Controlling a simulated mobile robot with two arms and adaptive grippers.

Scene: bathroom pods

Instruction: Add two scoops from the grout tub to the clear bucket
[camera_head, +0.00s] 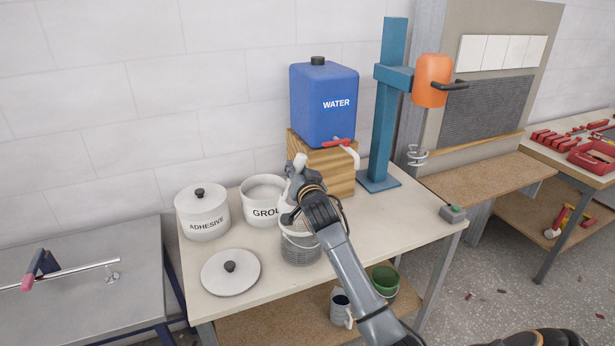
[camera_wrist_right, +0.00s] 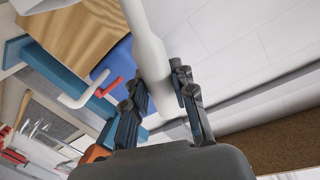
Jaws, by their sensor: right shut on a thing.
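The open white grout tub (camera_head: 250,211) stands at the middle of the table with pale powder inside; my right gripper partly covers its label. The clear bucket (camera_head: 300,254) stands in front of it, under my right wrist, and its contents cannot be made out. My right gripper (camera_head: 292,200) is above and between the two, at the tub's right side. It is shut on a white scoop (camera_head: 299,163). In the right wrist view the scoop's pale handle (camera_wrist_right: 150,55) runs between the fingers. Whether the scoop carries grout cannot be told. My left gripper is out of view.
A lidded adhesive tub (camera_head: 203,219) is at left, with a loose lid (camera_head: 230,280) in front. The blue water container (camera_head: 320,105) sits on a wooden block (camera_head: 328,169) behind my gripper. A teal stand (camera_head: 388,100) rises at right. The table's right front is mostly clear.

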